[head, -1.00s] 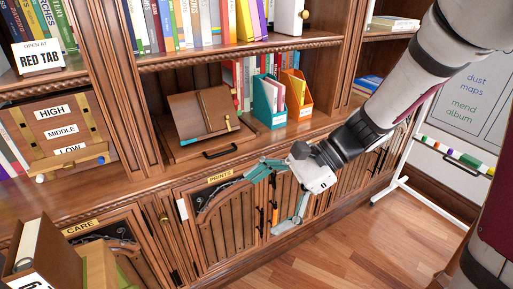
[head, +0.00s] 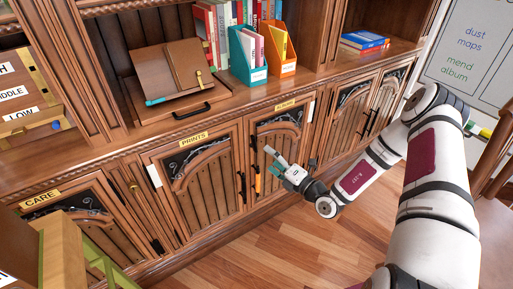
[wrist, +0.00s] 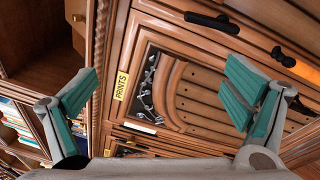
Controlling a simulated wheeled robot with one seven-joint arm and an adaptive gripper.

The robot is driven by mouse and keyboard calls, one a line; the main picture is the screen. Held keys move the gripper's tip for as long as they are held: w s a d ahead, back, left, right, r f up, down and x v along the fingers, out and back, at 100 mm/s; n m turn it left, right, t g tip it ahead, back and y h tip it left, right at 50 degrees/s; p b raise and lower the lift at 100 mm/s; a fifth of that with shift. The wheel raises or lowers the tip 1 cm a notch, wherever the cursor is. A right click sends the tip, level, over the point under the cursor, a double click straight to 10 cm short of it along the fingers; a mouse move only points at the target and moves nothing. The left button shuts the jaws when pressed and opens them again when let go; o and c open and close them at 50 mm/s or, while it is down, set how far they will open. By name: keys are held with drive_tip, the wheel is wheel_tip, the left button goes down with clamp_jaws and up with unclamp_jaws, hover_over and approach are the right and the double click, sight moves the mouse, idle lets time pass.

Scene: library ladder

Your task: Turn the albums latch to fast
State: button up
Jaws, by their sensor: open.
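The albums door (head: 278,150) is the panelled cabinet door under a small yellow label (head: 285,104), right of the prints door (head: 205,185). It looks shut. Near its left edge are a dark upright fitting (head: 253,146) and, lower, an orange-marked one (head: 257,183); I cannot tell which is the latch or how it is set. In the wrist view a black bar (wrist: 212,22) and an orange-marked black fitting (wrist: 284,58) show near the top right. My gripper (head: 272,161) is open and empty in front of the albums door's lower part; its teal fingers are spread in the wrist view (wrist: 160,92).
The prints label (wrist: 121,85) lies between my fingers in the wrist view. A green-edged object (head: 75,250) stands front left. Wooden floor (head: 245,245) is clear.

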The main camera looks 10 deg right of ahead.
sight(256, 145)
wheel_tip(256, 145, down, 6)
drive_tip(key=d+m+t+h, duration=0.1)
drive_tip(key=d+m+h, duration=0.2)
drive_tip(key=m, duration=0.1)
drive_tip(key=b+x, duration=0.2)
drive_tip(key=x, duration=1.2)
drive_tip(key=shift+w+d+f+b, duration=0.1)
drive_tip(key=shift+w+b, duration=0.1)
drive_tip(key=shift+b, duration=0.1)
drive_tip(key=shift+c, duration=0.2)
drive_tip(key=c, duration=1.1)
